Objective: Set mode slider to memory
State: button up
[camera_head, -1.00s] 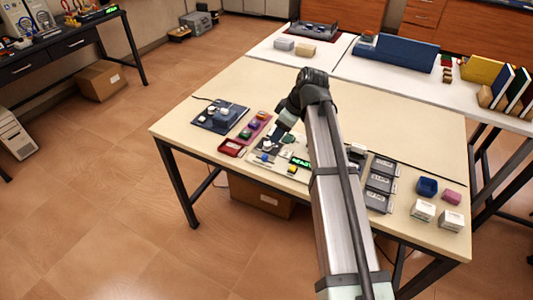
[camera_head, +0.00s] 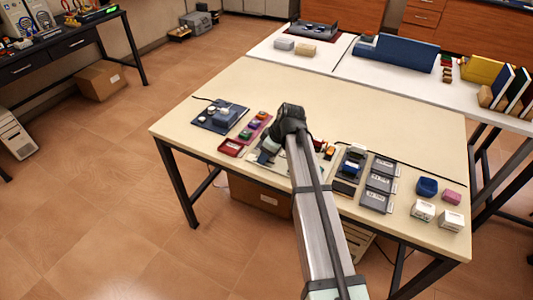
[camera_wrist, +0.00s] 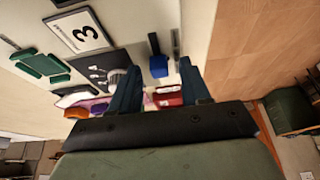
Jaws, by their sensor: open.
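A pale control panel (camera_head: 258,163) lies near the table's front edge, mostly hidden behind my arm in the head view. In the wrist view, a blue knob (camera_wrist: 159,66) sits at the end of a dark slot on the pale panel (camera_wrist: 141,22); it looks like the mode slider. No memory marking is readable. My gripper (camera_head: 265,155) is over the panel's left part. In the wrist view my gripper (camera_wrist: 159,68) is open and empty, with the blue knob between its dark fingers in the picture. I cannot tell whether they touch it.
A grey dial (camera_wrist: 117,80), a card with a 3 (camera_wrist: 80,32) and green parts (camera_wrist: 42,66) are close by. Grey labelled plates (camera_head: 379,184) lie right. The table's back half (camera_head: 370,115) is clear.

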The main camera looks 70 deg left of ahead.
jog(key=shift+c, duration=0.5)
grip_shut()
